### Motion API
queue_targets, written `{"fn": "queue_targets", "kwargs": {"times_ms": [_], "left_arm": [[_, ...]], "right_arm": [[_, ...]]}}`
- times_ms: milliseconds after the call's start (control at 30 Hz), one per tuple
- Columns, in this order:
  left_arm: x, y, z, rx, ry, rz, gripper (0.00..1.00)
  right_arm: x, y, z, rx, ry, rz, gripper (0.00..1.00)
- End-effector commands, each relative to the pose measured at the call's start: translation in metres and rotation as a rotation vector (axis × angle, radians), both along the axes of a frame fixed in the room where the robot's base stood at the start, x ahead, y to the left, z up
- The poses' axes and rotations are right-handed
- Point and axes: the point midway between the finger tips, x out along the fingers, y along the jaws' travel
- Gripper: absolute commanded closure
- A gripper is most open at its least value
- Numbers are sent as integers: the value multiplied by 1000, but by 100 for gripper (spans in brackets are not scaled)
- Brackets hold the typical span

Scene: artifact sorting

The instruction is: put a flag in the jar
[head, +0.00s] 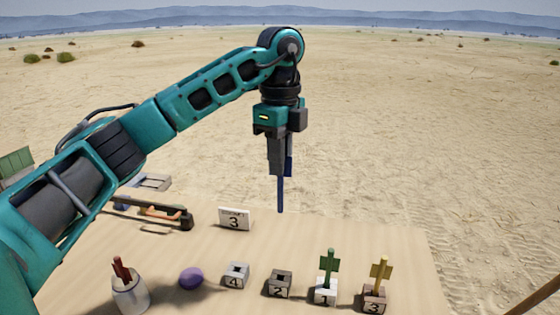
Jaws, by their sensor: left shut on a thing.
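My left gripper (279,170) points straight down above the far part of the table, shut on a blue flag (281,192). The flag's thin stick hangs down from the fingers; its upper part is mostly hidden by them. A pale jar (131,298) stands at the front left of the table with dark red sticks or flags (121,269) in it. A green flag (329,264) stands upright in the block marked 1 (325,295). A yellow flag (380,270) stands in the block marked 3 (374,303). My right gripper is not in view.
Blocks marked 4 (236,275) and 2 (279,286) hold no flag. A purple rounded object (191,278) lies right of the jar. A white card marked 3 (234,219) stands behind, beside a dark rack (150,212). The table's (390,240) back right is clear.

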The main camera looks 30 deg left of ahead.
Motion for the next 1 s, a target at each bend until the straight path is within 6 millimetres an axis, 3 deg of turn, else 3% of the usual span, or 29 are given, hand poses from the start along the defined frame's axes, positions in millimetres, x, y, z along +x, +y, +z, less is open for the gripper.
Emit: {"fn": "queue_targets", "kwargs": {"times_ms": [500, 1000], "left_arm": [[0, 0, 20, 1, -1, 1, 100], [0, -1, 21, 0, 0, -9, 100]], "right_arm": [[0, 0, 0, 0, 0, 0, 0], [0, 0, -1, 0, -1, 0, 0]]}}
